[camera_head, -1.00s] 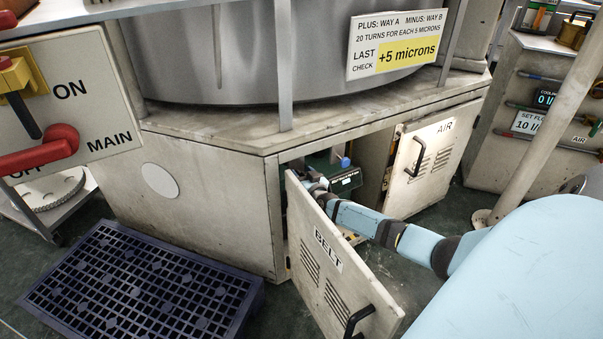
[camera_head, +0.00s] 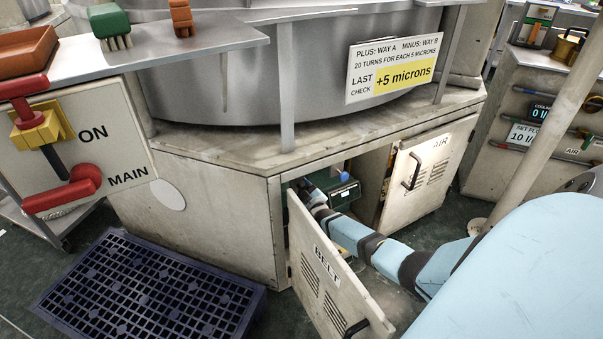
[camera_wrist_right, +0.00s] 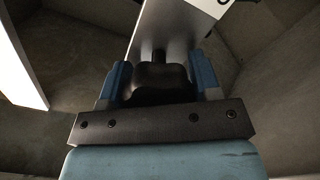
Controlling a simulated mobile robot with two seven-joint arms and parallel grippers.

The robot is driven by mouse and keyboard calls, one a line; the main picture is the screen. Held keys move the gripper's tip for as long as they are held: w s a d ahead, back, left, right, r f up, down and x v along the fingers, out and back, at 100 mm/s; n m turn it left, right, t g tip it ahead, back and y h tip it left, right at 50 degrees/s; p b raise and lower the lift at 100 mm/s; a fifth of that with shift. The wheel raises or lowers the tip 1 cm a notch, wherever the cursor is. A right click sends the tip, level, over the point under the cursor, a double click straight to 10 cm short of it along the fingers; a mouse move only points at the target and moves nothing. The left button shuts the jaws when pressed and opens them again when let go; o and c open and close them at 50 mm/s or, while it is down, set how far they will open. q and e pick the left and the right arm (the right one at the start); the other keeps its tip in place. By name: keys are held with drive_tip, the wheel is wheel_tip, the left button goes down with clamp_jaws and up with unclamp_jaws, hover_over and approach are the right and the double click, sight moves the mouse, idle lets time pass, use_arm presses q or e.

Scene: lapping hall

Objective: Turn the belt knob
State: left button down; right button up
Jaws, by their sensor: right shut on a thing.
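The BELT door (camera_head: 328,270) of the machine base stands open, its label and slots facing me. My right arm reaches in behind it, and the right gripper (camera_head: 302,186) is partly hidden by the door's top edge and the cabinet. In the right wrist view, my right gripper (camera_wrist_right: 160,74) has its two blue fingers on either side of a dark knob (camera_wrist_right: 158,88) and is shut on it. The knob sits in front of a pale plate (camera_wrist_right: 175,28). Its marks and angle are too dark to read. My left gripper is not in view.
A green unit with a blue knob (camera_head: 344,176) shows in the cabinet opening. A MAIN switch panel (camera_head: 100,135) with a red lever is at left. A purple grate (camera_head: 150,290) lies on the floor; a slanted pole (camera_head: 545,125) stands at right.

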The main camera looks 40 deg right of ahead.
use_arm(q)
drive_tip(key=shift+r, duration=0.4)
use_arm(e)
drive_tip(key=shift+n, duration=0.6)
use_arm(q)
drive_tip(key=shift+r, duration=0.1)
use_arm(e)
drive_tip(key=shift+f, duration=0.1)
drive_tip(key=o, duration=0.9)
drive_tip(key=shift+s+a+p, duration=0.15)
drive_tip(key=shift+s+p, duration=0.2)
drive_tip(key=shift+p, duration=0.1)
use_arm(q)
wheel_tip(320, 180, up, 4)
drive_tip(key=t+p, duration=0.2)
drive_tip(key=p, duration=0.1)
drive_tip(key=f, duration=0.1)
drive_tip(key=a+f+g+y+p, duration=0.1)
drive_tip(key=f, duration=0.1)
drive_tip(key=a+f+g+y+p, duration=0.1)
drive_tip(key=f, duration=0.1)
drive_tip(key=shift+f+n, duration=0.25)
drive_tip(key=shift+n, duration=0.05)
use_arm(e)
drive_tip(key=v, duration=1.3)
